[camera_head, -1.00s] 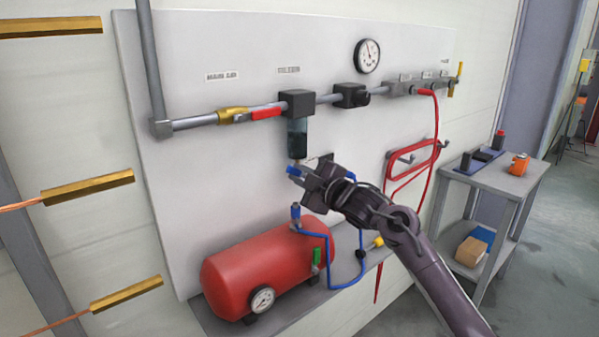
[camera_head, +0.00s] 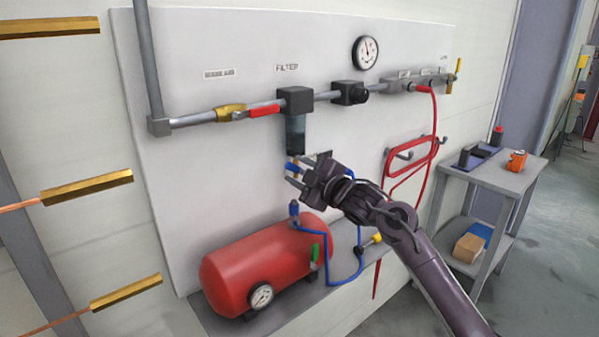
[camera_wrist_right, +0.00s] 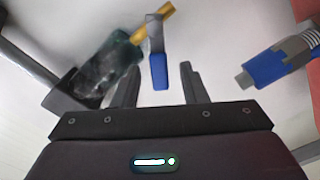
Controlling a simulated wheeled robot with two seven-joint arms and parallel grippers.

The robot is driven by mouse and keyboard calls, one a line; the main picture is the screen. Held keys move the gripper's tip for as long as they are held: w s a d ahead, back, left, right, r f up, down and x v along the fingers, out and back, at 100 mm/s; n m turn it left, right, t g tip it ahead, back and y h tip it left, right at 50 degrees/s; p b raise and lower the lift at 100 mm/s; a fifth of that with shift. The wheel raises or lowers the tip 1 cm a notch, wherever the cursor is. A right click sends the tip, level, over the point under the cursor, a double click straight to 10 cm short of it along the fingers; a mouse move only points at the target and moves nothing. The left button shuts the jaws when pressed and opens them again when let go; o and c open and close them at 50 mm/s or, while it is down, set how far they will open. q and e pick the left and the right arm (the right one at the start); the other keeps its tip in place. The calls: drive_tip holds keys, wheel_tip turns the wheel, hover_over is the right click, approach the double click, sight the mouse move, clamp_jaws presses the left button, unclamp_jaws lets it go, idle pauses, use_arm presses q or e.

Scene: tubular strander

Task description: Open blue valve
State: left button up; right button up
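The blue valve handle (camera_head: 292,167) sits just under the dark glass bowl of the filter (camera_head: 296,135) on the wall board. In the right wrist view the blue handle (camera_wrist_right: 158,72) hangs from a grey lever below a brass fitting (camera_wrist_right: 152,22). My right gripper (camera_head: 296,175) is open at the handle. In the wrist view its fingers (camera_wrist_right: 160,88) stand on either side of the handle's lower end, with gaps on both sides. I cannot tell the exact depth of the handle between the fingers. My left gripper is out of view.
A red handle (camera_head: 264,111) on a brass valve lies along the pipe, left of the filter. Below my gripper stand a red tank (camera_head: 262,265) and a blue hose with a blue connector (camera_wrist_right: 268,66). A red hose (camera_head: 435,130) hangs to the right, near a grey cart (camera_head: 497,180).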

drive_tip(key=b+v, duration=0.2)
drive_tip(key=v, duration=0.5)
drive_tip(key=shift+s+d, duration=0.25)
drive_tip(key=shift+s, duration=0.05)
drive_tip(key=shift+c, duration=0.3)
